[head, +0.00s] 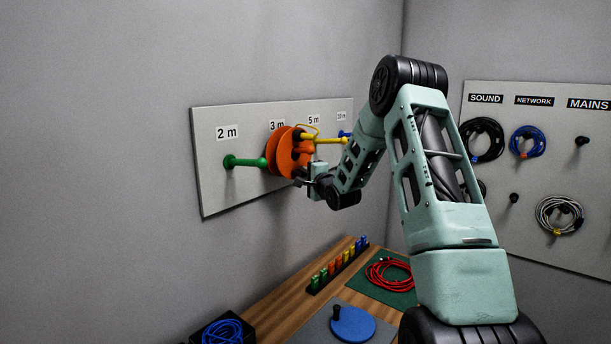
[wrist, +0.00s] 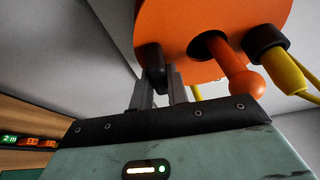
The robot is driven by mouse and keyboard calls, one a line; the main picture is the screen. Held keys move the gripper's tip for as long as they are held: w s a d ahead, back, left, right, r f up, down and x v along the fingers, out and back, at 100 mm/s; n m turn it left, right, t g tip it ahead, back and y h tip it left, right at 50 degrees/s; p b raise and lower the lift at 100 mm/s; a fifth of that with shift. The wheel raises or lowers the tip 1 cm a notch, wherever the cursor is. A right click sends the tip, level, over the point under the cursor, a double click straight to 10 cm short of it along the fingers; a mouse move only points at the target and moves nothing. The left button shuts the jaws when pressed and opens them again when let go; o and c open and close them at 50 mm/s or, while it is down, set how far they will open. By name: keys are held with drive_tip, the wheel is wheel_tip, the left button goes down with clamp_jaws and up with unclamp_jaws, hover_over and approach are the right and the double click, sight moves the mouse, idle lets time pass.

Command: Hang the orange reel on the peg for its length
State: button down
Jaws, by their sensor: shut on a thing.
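The orange reel (head: 279,148) is at the wall board, in front of the "3 m" label (head: 277,125). In the wrist view the reel (wrist: 180,30) fills the top. An orange peg (wrist: 232,68) with a round tip comes out through its dark centre hole, so the reel is around that peg. My gripper (head: 303,172) is shut on a dark part at the reel's lower side; the fingers (wrist: 158,75) show close together in the wrist view. The reel hides the orange peg's base, and how far on it sits is hard to tell.
A green peg (head: 245,162) sticks out under "2 m" to the left. A yellow peg (head: 328,140) with a yellow loop (head: 311,128) is close on the right. Below, the wooden bench (head: 290,308) holds a red cable (head: 388,272) and a blue disc (head: 352,324).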

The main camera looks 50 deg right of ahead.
drive_tip(key=shift+r, duration=0.1)
drive_tip(key=c, duration=1.3)
unclamp_jaws()
drive_tip(key=b+v, duration=0.5)
drive_tip(key=v, duration=1.2)
drive_tip(key=shift+s, duration=0.2)
drive_tip(key=shift+a, duration=0.1)
